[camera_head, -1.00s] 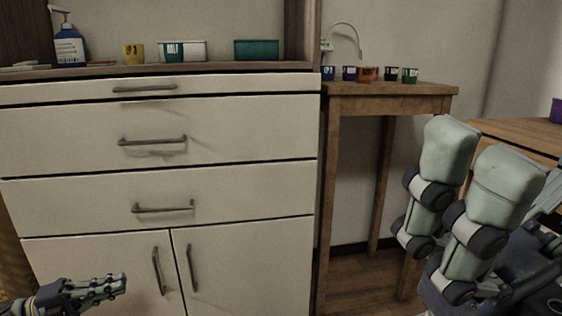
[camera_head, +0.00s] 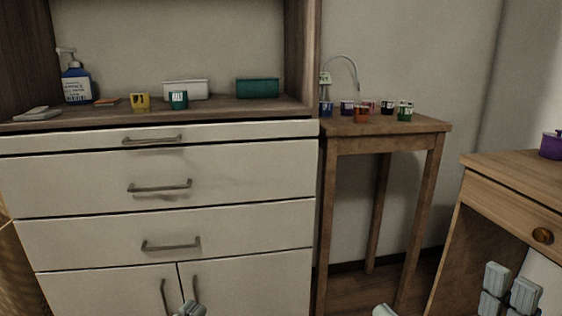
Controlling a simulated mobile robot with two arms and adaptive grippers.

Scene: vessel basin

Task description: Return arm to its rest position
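Only small pale grey-green tips of my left gripper (camera_head: 190,309) show at the bottom edge, in front of the lower cabinet doors. Whether its fingers are apart is not visible. Pale blocky parts of my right gripper (camera_head: 510,289) stand at the lower right, in front of the wooden desk. Another pale tip (camera_head: 383,311) shows at the bottom edge between them, and I cannot tell which gripper it belongs to. No held object shows. Most of both arms is out of view.
A white cabinet (camera_head: 225,166) with handles carries a soap bottle (camera_head: 77,86), cups and boxes. A narrow wooden table (camera_head: 385,126) holds several small cups. A wooden desk (camera_head: 510,170) with a purple pot (camera_head: 552,146) stands right. The space above the grippers looks clear.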

